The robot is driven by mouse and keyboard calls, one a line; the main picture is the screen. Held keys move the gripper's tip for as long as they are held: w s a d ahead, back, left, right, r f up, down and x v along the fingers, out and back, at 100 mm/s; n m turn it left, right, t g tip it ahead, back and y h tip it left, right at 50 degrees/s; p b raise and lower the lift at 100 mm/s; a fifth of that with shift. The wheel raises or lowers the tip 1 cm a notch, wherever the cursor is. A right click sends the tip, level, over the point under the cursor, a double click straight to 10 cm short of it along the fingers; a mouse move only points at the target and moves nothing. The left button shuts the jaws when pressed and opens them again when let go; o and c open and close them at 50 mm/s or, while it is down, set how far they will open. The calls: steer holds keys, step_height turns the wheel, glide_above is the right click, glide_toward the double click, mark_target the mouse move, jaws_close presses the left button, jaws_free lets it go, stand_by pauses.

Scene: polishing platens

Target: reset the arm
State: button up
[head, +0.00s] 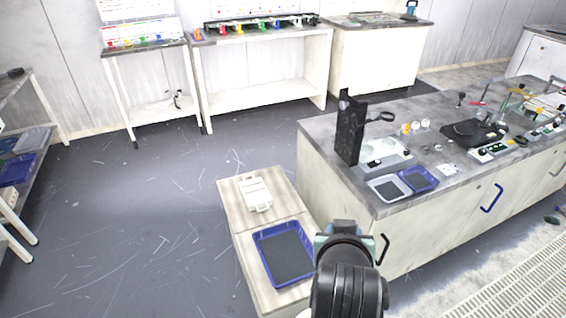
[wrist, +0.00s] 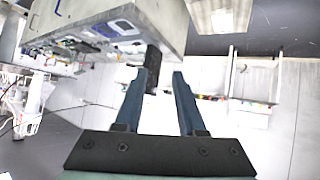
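My arm (head: 348,285) rises at the bottom centre of the head view, in front of the low cabinet and the bench. My gripper (wrist: 159,75) shows in the wrist view with its two blue-grey fingers apart and nothing between them. In the head view the fingers cannot be made out. The wrist view looks across the room at a tilted angle, with the bench at the upper left.
A workbench (head: 340,195) with a black upright panel (head: 350,130) and grey and blue trays (head: 418,179) stands right. A low wooden cabinet (head: 225,205) holds a blue tray (head: 284,253) and a white case (head: 255,193). Open floor (head: 140,230) lies left.

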steer(key=w+a+r+t+p, duration=0.1)
steer(key=a+r+t, duration=0.25)
steer(key=r, duration=0.95)
steer(key=a+r+t, duration=0.2)
steer(key=r+t, duration=0.3)
steer(key=r, duration=0.9)
steer(key=s+a+r+t+y, duration=0.1)
steer(key=s+r+t, duration=0.3)
steer(key=r, duration=0.6)
steer(key=s+a+r+n+t+y+p, duration=0.1)
steer(key=s+a+r+t, duration=0.3)
steer(key=s+r, duration=0.4)
step_height(320, 180, up, 3)
steer(key=shift+s+f+t+y, duration=0.1)
steer(key=shift+s+t+y, duration=0.1)
steer(key=shift+t+y, duration=0.15)
